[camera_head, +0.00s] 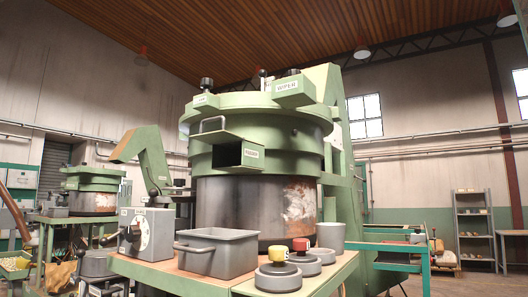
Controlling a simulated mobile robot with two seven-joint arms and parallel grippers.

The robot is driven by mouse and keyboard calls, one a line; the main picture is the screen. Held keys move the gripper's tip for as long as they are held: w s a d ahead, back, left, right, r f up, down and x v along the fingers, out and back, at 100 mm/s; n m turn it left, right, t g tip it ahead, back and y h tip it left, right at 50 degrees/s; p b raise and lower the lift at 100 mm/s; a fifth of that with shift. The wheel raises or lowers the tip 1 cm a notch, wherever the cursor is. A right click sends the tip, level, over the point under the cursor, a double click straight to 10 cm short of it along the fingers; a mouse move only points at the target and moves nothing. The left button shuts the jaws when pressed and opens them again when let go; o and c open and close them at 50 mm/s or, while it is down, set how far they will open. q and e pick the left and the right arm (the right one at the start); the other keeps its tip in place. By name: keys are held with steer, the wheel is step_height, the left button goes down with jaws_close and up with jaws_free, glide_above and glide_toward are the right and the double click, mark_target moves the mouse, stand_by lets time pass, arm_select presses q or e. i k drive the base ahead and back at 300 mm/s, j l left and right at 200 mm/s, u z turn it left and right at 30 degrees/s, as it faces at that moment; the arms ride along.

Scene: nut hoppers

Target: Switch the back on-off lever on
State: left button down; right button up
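A grey control box (147,232) stands at the left front of the big green machine (255,130). It has a pale round dial with a small dark lever or knob, and a dark knob sticks out on its left. A small label on its top edge is too small to read. I cannot tell whether this is the back on-off lever or which way it is set. A smaller green machine (93,190) stands further back at the left; any lever on it is too small to make out. Neither of my grippers is in view.
A grey metal bin (217,254) with a handle sits on the front table. Several round weights (278,277), one with a yellow knob, and a grey cup (331,236) stand right of it. Shelves (474,228) stand far right. A green-framed bench (395,247) extends right of the machine.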

mark_target(103, 242)
steer(key=k+l+u, duration=0.1)
steer(key=l, duration=0.25)
steer(key=k+l+u, duration=0.15)
steer(key=l, duration=0.25)
steer(key=k+l+u, duration=0.1)
steer(key=l, duration=0.25)
steer(key=k+l+u, duration=0.15)
steer(key=i+j+z, duration=0.2)
steer(key=i+j, duration=0.2)
steer(key=j, duration=0.25)
steer(key=i+j+z, duration=0.1)
steer(key=j, duration=0.25)
steer(key=i+j+z, duration=0.1)
steer(key=j, duration=0.25)
steer(key=i+j+z, duration=0.15)
steer(key=j, duration=0.25)
steer(key=i+j+z, duration=0.1)
steer(key=i+j, duration=0.15)
steer(key=j, duration=0.15)
steer(key=i+j+z, duration=0.1)
steer(key=j, duration=0.3)
